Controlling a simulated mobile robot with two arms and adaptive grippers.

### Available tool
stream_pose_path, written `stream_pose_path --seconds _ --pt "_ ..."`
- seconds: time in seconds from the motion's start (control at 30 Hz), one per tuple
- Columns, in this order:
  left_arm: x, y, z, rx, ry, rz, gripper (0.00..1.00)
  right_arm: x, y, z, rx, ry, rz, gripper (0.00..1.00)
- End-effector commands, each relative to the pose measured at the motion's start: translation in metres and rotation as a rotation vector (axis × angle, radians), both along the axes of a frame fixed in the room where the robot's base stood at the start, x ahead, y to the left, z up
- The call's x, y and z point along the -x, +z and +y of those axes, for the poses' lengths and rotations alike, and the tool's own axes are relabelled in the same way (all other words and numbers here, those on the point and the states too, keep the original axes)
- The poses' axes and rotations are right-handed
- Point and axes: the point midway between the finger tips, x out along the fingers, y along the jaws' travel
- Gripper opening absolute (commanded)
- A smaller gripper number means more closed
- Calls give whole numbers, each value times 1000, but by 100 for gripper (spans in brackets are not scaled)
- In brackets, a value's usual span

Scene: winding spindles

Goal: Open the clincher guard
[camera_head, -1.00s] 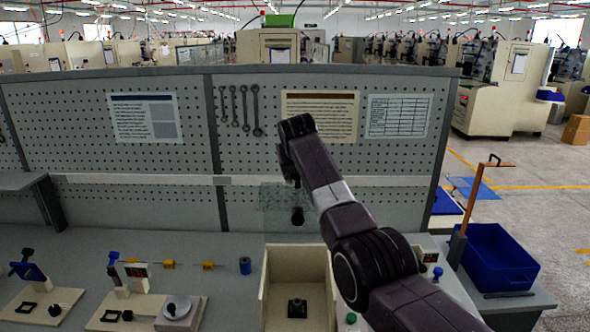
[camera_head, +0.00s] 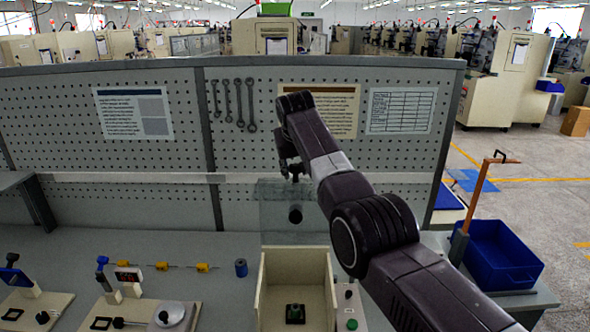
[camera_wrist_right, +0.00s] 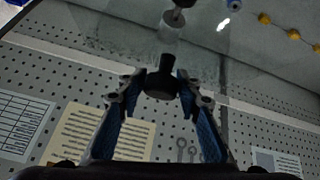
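The clincher guard (camera_head: 272,213) is a clear, see-through panel standing behind a beige open box (camera_head: 262,290). Its black knob (camera_head: 295,214) sticks out toward the front. In the right wrist view the knob (camera_wrist_right: 160,82) lies between the fingertips of my right gripper (camera_wrist_right: 160,88), and the clear panel (camera_wrist_right: 120,35) spreads beyond it. The blue-padded fingers stand apart and do not look closed on the knob. In the head view my right gripper (camera_head: 293,172) is just above the knob, partly hidden by its own arm. My left gripper is not in view.
A small dark green-black part (camera_head: 294,313) sits inside the beige box. A panel with a green button (camera_head: 351,324) is to its right. Fixtures and a blue spool (camera_head: 241,267) are to the left. A pegboard (camera_head: 180,190) stands close behind; a blue bin (camera_head: 497,258) is at right.

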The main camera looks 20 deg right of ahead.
Motion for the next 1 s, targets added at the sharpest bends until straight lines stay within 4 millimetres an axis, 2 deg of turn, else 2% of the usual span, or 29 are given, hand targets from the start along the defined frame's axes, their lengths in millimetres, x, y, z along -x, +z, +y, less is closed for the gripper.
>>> stream_pose_path --seconds 0.1,0.43,0.57,0.73,1.0 --pt "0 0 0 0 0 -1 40 0 0 0 -1 0 0 44" --pt "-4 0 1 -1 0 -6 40 1 1 1 -2 1 -2 44" --pt "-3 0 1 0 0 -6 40 4 8 2 -2 1 -4 44" --pt "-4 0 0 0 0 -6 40 13 20 5 -3 2 -5 44" --pt "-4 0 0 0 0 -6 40 39 58 12 -2 0 -6 44"
